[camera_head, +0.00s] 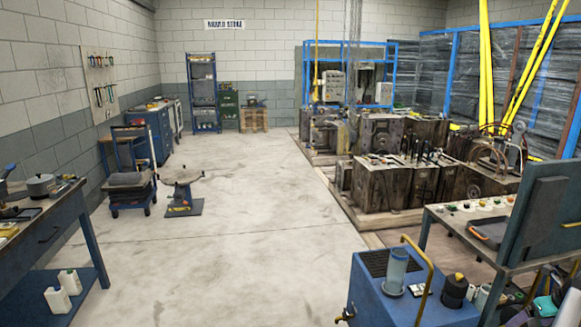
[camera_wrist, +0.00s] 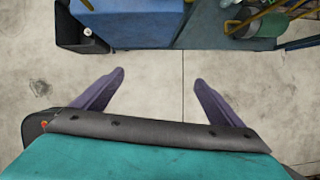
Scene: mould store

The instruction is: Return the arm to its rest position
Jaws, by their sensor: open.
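My gripper (camera_wrist: 157,82) shows in the wrist view with its two purple-grey fingers spread wide apart. Nothing is between the fingers; bare concrete floor with a thin joint line shows there. A teal part with a dark grey edge fills the bottom of the wrist view below the fingers. The gripper cannot be made out for certain in the head view.
A blue cart (camera_head: 405,303) with a clear cylinder (camera_head: 396,268) stands at the lower right. A workbench (camera_head: 60,222) is at left, a pedestal stand (camera_head: 183,190) and trolley (camera_head: 130,188) beyond it. Heavy moulds (camera_head: 385,185) stand at right. The middle floor (camera_head: 235,200) is clear.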

